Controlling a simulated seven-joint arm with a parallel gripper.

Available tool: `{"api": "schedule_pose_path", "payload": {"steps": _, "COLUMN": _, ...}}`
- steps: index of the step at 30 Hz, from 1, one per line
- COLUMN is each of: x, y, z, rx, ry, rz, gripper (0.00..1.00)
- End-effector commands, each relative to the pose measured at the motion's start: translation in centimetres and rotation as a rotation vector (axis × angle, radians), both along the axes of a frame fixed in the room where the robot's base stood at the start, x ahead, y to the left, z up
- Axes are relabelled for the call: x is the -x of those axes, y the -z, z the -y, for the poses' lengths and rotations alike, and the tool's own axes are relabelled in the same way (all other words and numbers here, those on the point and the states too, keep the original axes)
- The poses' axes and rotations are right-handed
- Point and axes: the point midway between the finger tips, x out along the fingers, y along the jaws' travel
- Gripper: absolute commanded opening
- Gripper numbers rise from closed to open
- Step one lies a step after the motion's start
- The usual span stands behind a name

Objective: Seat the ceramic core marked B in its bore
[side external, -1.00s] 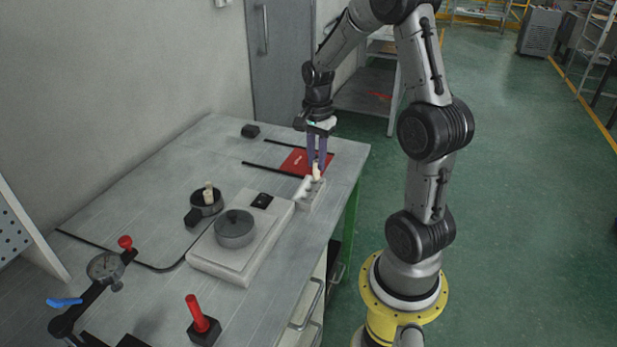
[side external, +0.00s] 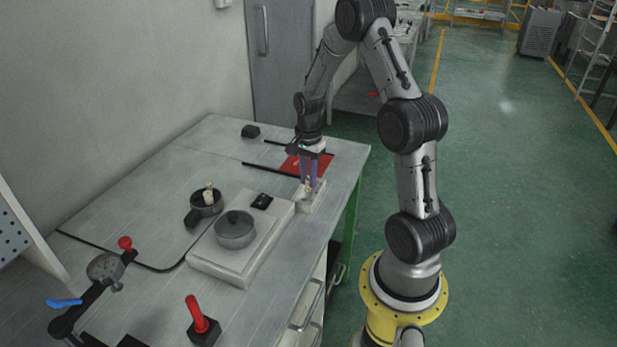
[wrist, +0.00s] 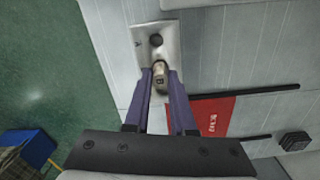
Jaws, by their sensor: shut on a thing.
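My gripper (side external: 308,184) is low over the pale block (side external: 316,203) near the table's right edge. In the wrist view, my gripper (wrist: 160,76) is shut on a small beige ceramic core (wrist: 160,70), which has a dark mark too small to read for certain. The core is over the near end of the block (wrist: 146,28), and one dark round bore (wrist: 155,40) shows open beyond it. The core's lower end is hidden, so I cannot tell how far it sits in a bore.
A red mat (side external: 322,165) lies behind the block between dark rails. A white scale (side external: 215,263) with a grey dish (side external: 235,237) stands to the left.

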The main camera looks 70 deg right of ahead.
Motion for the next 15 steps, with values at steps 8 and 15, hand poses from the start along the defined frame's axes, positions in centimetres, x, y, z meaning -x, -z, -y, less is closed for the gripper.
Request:
{"api": "schedule_pose_path", "payload": {"steps": 8, "x": 0.0, "y": 0.31, "z": 0.0, "rx": 0.0, "ry": 0.0, "rz": 0.0, "gripper": 0.45}}
{"api": "schedule_pose_path", "payload": {"steps": 15, "x": 0.01, "y": 0.3, "z": 0.0, "rx": 0.0, "ry": 0.0, "rz": 0.0, "gripper": 0.53}}
